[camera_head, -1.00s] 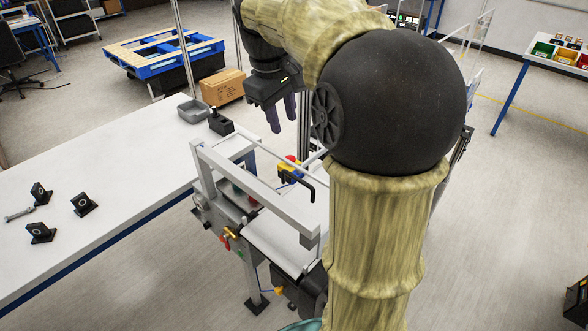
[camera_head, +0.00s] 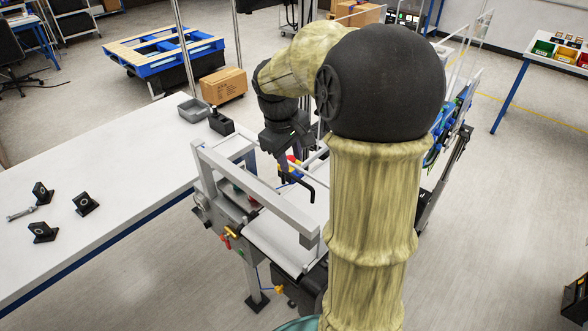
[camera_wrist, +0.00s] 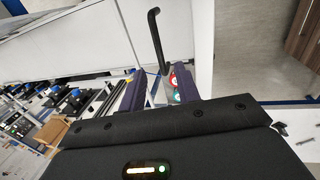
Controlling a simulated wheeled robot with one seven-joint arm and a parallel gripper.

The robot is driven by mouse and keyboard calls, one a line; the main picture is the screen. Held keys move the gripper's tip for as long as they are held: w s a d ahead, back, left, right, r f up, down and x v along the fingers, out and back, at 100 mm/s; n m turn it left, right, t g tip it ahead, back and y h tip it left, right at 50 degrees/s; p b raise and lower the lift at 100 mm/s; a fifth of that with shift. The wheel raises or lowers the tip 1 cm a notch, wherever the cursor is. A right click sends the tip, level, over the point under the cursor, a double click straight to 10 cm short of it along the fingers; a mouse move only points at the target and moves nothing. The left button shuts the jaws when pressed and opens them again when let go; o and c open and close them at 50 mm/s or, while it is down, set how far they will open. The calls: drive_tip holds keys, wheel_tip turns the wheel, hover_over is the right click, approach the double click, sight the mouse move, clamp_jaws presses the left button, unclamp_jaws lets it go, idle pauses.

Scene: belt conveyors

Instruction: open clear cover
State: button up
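A black bent handle (camera_head: 300,182) stands over the conveyor, beside a thick grey frame (camera_head: 255,178). The clear cover's pane is hard to make out against the machine, so I cannot tell its exact edges. My gripper (camera_head: 284,158) is above the conveyor, just behind the handle in the head view. In the wrist view my gripper (camera_wrist: 159,88) has its two dark purple fingers spread apart. The handle (camera_wrist: 157,38) shows ahead of the fingers, with its lower end near the gap between them. Nothing is seen gripped.
A white table (camera_head: 110,170) at the left holds black brackets (camera_head: 86,202), a grey tray (camera_head: 194,110) and a black holder (camera_head: 221,122). Red and green buttons (camera_wrist: 173,82) show near the fingers. A cardboard box (camera_head: 223,84) and blue pallet (camera_head: 163,52) stand behind.

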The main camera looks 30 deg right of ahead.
sight(295, 177)
drive_tip(key=f, duration=0.4)
drive_tip(key=d+f, duration=0.1)
drive_tip(key=shift+w+f+p, duration=0.2)
drive_tip(key=shift+f+p, duration=0.1)
drive_tip(key=shift+f, duration=0.1)
clamp_jaws()
